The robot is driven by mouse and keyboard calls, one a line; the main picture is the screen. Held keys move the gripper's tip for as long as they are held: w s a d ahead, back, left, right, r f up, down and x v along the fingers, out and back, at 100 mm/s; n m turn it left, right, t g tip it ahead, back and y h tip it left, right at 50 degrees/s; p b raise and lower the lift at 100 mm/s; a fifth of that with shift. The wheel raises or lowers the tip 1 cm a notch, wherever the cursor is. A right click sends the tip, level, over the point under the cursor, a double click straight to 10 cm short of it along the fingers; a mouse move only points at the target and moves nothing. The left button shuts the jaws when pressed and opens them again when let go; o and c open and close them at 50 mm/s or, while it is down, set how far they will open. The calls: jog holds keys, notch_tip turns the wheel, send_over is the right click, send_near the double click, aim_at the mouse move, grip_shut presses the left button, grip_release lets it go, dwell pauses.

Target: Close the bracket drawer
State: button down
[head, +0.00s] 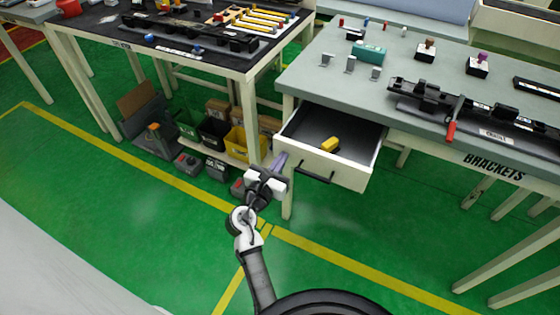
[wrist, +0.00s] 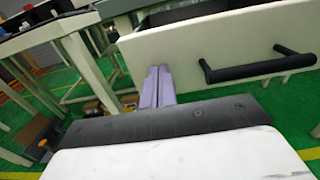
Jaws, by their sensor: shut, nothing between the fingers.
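The bracket drawer (head: 345,173) hangs open under the grey table at the right of the head view. It has a white front, a dark inside and a black bar handle (head: 316,174). A yellow piece (head: 330,144) lies inside it. In the wrist view the drawer front (wrist: 210,50) fills the upper right, with its handle (wrist: 262,66) at the right. My gripper (head: 279,163) is shut and empty, close to the left end of the drawer front. In the wrist view its fingertips (wrist: 158,75) overlap the front's left lower edge; I cannot tell whether they touch it.
The grey table (head: 400,58) carries small parts, clips and a black fixture with a red lever (head: 451,131). A dark-topped table (head: 200,55) stands at left. Bins (head: 215,132) and boxes stand below it. The green floor before the drawer is clear apart from my arm.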

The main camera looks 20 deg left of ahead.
aim_at(307, 130)
jog(key=w, duration=0.6)
jog(key=w+p, duration=0.1)
jog(key=w, duration=0.5)
jog(key=w+p, duration=0.1)
jog(key=w, duration=0.5)
jog(key=shift+d, duration=0.35)
jog(key=shift+w+r, duration=0.15)
jog(key=shift+r, duration=0.2)
